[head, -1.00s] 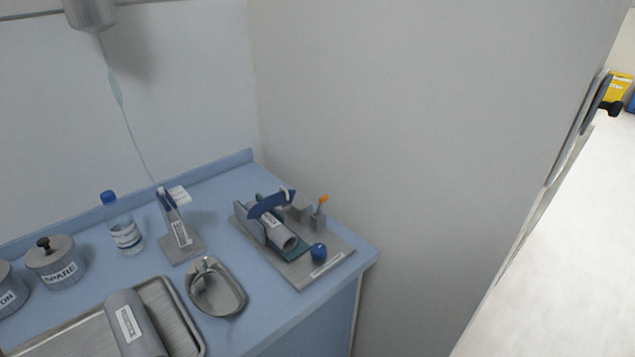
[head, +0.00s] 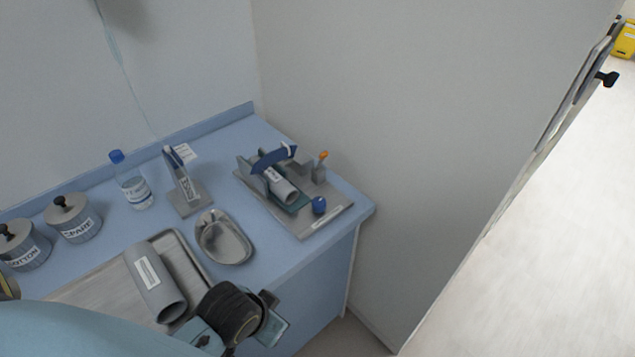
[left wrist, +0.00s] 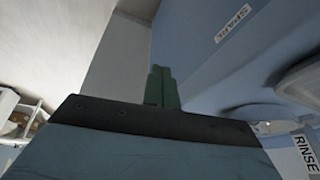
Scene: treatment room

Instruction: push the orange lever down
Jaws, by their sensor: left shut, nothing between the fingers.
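The orange lever (head: 322,156) is a small orange-tipped stick, standing roughly upright on the grey fixture plate (head: 331,218) at the right end of the blue counter. Beside it on the plate are a grey cylinder (head: 283,190) in a green cradle, a blue curved handle (head: 273,158) and a blue knob (head: 319,205). My left arm comes in from the lower left, with its wrist in front of the counter's front edge, well short of the lever. My left gripper's green fingers (left wrist: 162,86) are together and empty in the left wrist view. My right gripper is not in view.
A kidney-shaped steel dish (head: 224,238), a tray (head: 92,294) with a labelled grey cylinder (head: 155,283), a bottle (head: 131,182), a grey stand (head: 184,184) and lidded jars (head: 72,219) occupy the counter (head: 290,262). A wall (head: 420,130) rises behind and right of the fixture.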

